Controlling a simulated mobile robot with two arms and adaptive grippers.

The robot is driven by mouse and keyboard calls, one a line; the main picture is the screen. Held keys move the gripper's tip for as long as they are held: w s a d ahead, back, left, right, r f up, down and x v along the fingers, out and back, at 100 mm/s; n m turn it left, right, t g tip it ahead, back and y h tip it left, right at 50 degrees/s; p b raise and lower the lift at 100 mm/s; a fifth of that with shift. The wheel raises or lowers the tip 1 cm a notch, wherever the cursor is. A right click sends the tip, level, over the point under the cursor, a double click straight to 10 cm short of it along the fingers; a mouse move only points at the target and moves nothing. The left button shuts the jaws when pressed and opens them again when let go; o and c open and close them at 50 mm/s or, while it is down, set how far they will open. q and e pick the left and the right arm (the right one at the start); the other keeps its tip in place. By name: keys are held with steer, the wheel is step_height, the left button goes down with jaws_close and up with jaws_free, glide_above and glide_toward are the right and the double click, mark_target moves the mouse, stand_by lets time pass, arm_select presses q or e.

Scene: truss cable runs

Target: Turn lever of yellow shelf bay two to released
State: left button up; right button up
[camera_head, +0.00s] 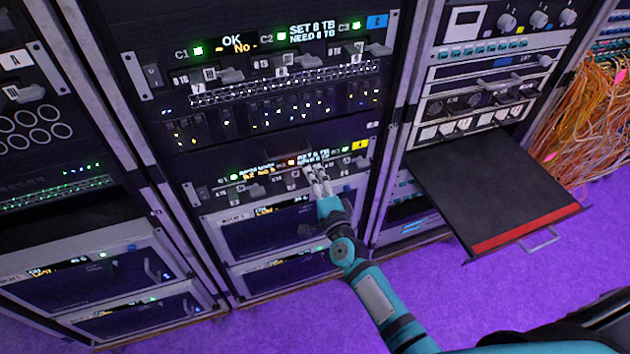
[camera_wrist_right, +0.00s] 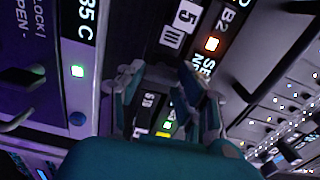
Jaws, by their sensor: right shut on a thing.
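The yellow shelf is the dark panel row with a yellow tag (camera_head: 360,145) at its right end, low on the middle rack. Its bay two light (camera_head: 291,163) glows orange in the head view, and the B2 light (camera_wrist_right: 212,43) is orange in the wrist view. My right gripper (camera_head: 316,178) is at the panel just right of that light. It is shut on the bay two lever, which its fingers mostly hide; the lever's angle cannot be read. My left gripper is not in view.
A blue-tagged shelf (camera_head: 376,22) with three levers is above. A black pull-out tray (camera_head: 490,190) with a red edge juts out at right. Orange cables (camera_head: 590,120) hang at far right. Another rack (camera_head: 60,130) stands at left. Purple floor is clear in front.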

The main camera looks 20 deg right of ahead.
steer(key=shift+m, duration=0.3)
stand_by(0.4)
steer(key=o, duration=0.9)
steer(key=shift+c, duration=0.2)
steer(key=s, duration=1.2)
steer(key=shift+d, duration=0.2)
